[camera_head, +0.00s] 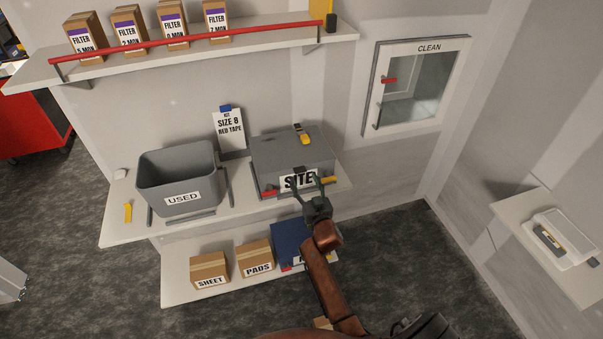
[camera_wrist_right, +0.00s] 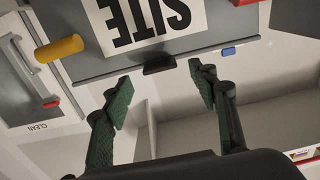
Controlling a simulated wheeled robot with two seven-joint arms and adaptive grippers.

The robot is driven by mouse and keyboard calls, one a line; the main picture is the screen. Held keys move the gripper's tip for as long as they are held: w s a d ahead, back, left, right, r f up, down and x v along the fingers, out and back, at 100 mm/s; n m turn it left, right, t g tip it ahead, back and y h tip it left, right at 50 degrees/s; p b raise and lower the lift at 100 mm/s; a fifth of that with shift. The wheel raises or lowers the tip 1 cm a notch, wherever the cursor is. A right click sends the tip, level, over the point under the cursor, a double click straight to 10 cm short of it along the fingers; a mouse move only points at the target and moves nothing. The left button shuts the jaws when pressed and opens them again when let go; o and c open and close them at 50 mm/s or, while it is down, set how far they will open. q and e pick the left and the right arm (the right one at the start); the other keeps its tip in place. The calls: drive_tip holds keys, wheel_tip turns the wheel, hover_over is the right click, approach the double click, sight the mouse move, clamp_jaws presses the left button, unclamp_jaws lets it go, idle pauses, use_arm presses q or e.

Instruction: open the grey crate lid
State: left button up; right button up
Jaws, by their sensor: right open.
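The grey crate (camera_head: 265,172) labelled SITE stands on the middle shelf, its lid (camera_head: 285,148) down. A black tab (camera_head: 299,169) is at the middle of its front edge. The crate (camera_wrist_right: 95,65) appears upside down in the wrist view, with the tab (camera_wrist_right: 159,66) below the label. A red latch (camera_head: 268,193) and a yellow latch (camera_head: 328,180) stick out at the front corners. My right gripper (camera_head: 307,181) is open in front of the crate. In the wrist view its fingers (camera_wrist_right: 161,80) stand either side of the tab, apparently apart from it. My left gripper is out of view.
A yellow-and-black device (camera_head: 302,134) lies on the lid. The grey USED bin (camera_head: 148,183) stands left of the crate, a SIZE 8 sign (camera_head: 229,130) behind. A shelf (camera_head: 280,42) with a red rail is above; a blue crate (camera_head: 288,240) and cartons are below.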

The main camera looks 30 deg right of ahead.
drive_tip(key=shift+x, duration=2.15)
drive_tip(key=shift+c, duration=0.3)
clamp_jaws()
